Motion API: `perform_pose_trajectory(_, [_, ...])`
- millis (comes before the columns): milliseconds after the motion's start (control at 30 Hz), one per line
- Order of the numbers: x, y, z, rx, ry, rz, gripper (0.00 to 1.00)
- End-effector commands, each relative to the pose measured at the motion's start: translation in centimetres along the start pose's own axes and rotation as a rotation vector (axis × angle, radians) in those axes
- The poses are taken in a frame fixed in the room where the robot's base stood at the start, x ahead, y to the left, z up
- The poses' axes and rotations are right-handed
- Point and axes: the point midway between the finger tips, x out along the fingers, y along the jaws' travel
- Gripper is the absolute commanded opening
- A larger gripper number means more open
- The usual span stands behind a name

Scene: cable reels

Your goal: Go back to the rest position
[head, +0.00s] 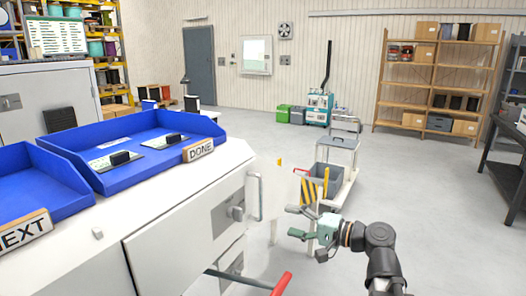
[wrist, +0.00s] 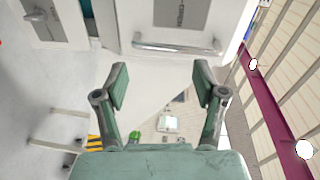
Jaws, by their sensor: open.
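My gripper (head: 296,222) is at the lower middle of the head view, held out over the floor to the right of the white cabinet (head: 170,235). In the wrist view my gripper (wrist: 160,88) has its two green-padded fingers spread wide apart, with nothing between them. It is open and empty. The cabinet front with its metal handle (wrist: 178,46) lies beyond the fingertips in the wrist view. The gripper appears apart from the cabinet.
A blue DONE tray (head: 130,150) and a blue NEXT tray (head: 40,195) sit on the cabinet. A grey cart (head: 338,160) stands behind my gripper. A red-ended handle (head: 282,284) is at the bottom. Shelving (head: 435,75) and a dark bench (head: 508,150) stand right. Open floor lies between.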

Motion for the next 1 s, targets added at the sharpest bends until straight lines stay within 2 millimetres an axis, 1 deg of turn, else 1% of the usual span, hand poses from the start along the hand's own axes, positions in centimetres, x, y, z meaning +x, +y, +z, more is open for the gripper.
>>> perform_pose_trajectory(67, [0.0, 1.4, -0.2, -0.031, 0.014, 0.059, 0.70])
perform_pose_trajectory(167, [-0.1, 4.6, -0.7, -0.056, 0.029, 0.151, 0.70])
perform_pose_trajectory(267, [-0.1, 8.1, -1.0, -0.072, 0.033, 0.248, 0.70])
perform_pose_trajectory(367, [-0.2, 11.9, -1.0, -0.079, 0.028, 0.345, 0.70])
perform_pose_trajectory(400, [-0.2, 13.6, -0.9, -0.080, 0.024, 0.385, 0.70])
perform_pose_trajectory(467, [-0.4, 16.1, -0.7, -0.081, 0.014, 0.447, 0.70])
perform_pose_trajectory(533, [-0.7, 19.3, -0.3, -0.081, -0.002, 0.523, 0.70])
perform_pose_trajectory(567, [-0.9, 20.6, -0.1, -0.082, -0.011, 0.555, 0.70])
perform_pose_trajectory(600, [-1.1, 22.4, 0.3, -0.082, -0.023, 0.599, 0.70])
perform_pose_trajectory(667, [-1.5, 25.1, 1.0, -0.079, -0.045, 0.662, 0.70])
perform_pose_trajectory(700, [-1.9, 26.8, 1.5, -0.079, -0.061, 0.704, 0.70])
perform_pose_trajectory(767, [-2.4, 29.4, 2.4, -0.078, -0.088, 0.765, 0.70])
perform_pose_trajectory(800, [-2.9, 31.1, 3.1, -0.076, -0.108, 0.806, 0.70])
perform_pose_trajectory(867, [-3.6, 33.6, 4.2, -0.073, -0.139, 0.867, 0.70])
perform_pose_trajectory(900, [-4.1, 35.2, 5.0, -0.072, -0.163, 0.907, 0.70])
perform_pose_trajectory(967, [-4.9, 37.5, 6.3, -0.071, -0.200, 0.964, 0.70])
perform_pose_trajectory(1000, [-5.5, 38.9, 7.2, -0.070, -0.225, 1.002, 0.70])
